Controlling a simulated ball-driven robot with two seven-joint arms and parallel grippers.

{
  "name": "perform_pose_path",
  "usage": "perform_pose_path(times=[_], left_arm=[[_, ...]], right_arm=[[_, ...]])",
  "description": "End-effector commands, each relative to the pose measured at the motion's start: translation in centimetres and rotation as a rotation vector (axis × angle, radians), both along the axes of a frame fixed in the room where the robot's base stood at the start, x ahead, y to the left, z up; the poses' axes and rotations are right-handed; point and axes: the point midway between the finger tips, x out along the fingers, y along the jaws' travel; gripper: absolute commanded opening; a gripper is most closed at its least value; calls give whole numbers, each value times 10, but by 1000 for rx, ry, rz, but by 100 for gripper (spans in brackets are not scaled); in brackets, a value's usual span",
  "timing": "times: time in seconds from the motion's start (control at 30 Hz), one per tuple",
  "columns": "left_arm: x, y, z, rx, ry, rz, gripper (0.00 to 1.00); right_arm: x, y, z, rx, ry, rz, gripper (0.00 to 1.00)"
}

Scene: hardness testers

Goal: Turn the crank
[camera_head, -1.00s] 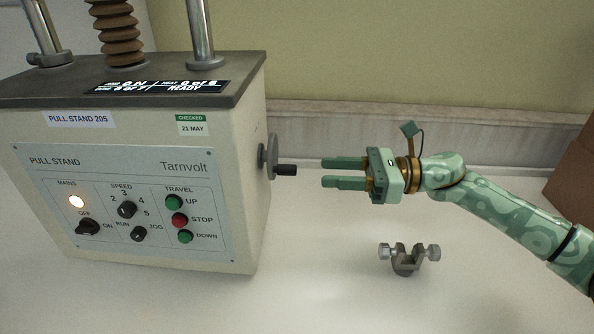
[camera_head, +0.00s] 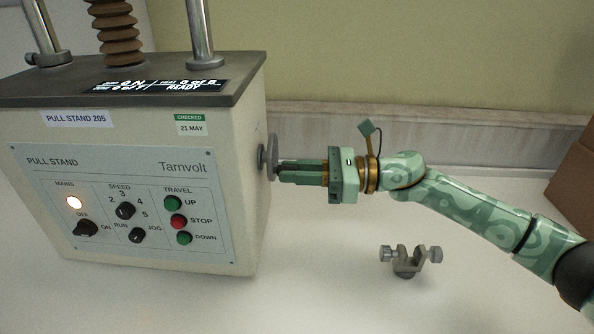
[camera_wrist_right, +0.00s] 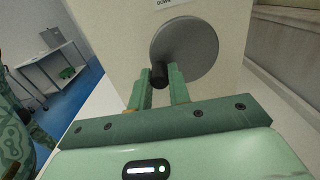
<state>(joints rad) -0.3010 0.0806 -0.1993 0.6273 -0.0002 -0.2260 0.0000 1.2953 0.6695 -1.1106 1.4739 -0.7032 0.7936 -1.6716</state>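The crank is a grey disc (camera_head: 272,152) on the right side of the pull stand (camera_head: 150,130), with a short black handle sticking out near its rim. In the right wrist view, the disc (camera_wrist_right: 190,48) and its black handle (camera_wrist_right: 158,76) are straight ahead. My right gripper (camera_head: 282,171) reaches in from the right, its fingers alongside the handle. In the wrist view, its two green fingers (camera_wrist_right: 160,78) stand on either side of the handle, with no clear gap, and appear shut on it. In the head view, the fingers mostly hide the handle. My left gripper is not in view.
A small metal clamp (camera_head: 408,258) with two knobs lies on the white table (camera_head: 330,290), below my right arm. A brown box (camera_head: 575,165) stands at the right edge. The table around the clamp is clear. A wall ledge (camera_head: 440,130) runs behind.

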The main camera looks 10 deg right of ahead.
Motion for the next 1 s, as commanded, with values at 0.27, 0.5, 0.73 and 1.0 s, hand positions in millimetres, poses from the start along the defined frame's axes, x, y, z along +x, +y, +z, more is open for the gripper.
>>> perform_pose_path(times=[0.27, 0.5, 0.73, 1.0], left_arm=[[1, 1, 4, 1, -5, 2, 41], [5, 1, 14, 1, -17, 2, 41], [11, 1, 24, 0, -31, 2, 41], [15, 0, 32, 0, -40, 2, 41]], right_arm=[[0, 0, 3, 9, 44, -2, 0], [-1, 0, 10, 38, 184, -2, 0], [0, -1, 16, 71, 356, -2, 0], [1, -1, 20, 104, 518, -3, 0]])
